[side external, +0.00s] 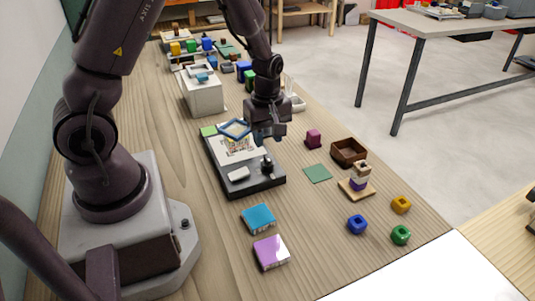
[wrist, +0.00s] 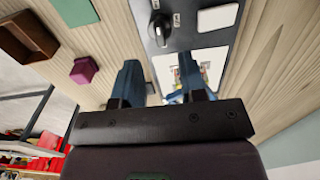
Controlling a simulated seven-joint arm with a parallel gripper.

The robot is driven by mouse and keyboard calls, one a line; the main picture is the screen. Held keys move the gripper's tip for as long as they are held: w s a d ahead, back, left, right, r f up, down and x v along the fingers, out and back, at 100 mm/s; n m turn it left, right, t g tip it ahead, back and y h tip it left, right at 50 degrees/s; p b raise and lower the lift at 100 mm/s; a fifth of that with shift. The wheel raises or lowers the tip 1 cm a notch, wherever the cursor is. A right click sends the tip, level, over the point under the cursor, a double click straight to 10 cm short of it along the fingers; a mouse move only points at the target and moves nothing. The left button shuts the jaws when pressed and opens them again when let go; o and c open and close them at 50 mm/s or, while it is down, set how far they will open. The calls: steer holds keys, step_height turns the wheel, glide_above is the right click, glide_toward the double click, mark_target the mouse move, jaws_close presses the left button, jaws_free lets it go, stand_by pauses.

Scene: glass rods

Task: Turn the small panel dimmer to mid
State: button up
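The dimmer is a black knob (side external: 267,165) at the right part of a dark panel (side external: 221,181) on the wooden table. In the wrist view the knob (wrist: 162,29) is at the top, with small labels beside it that I cannot read surely. A pale mark shows on the knob; its exact setting is unclear. My gripper (side external: 267,138) is above the panel's far right side, apart from the knob. In the wrist view my gripper (wrist: 160,84) has its two blue fingers spread with nothing between them. The knob lies beyond the fingertips.
A brown open box (side external: 348,151), a magenta block (side external: 313,138) and a green square (side external: 317,173) are to the right. Blue (side external: 258,218) and purple (side external: 271,252) pieces lie in front.

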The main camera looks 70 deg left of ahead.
mark_target(268, 158)
step_height(268, 158, down, 6)
stand_by(0.4)
jaws_close()
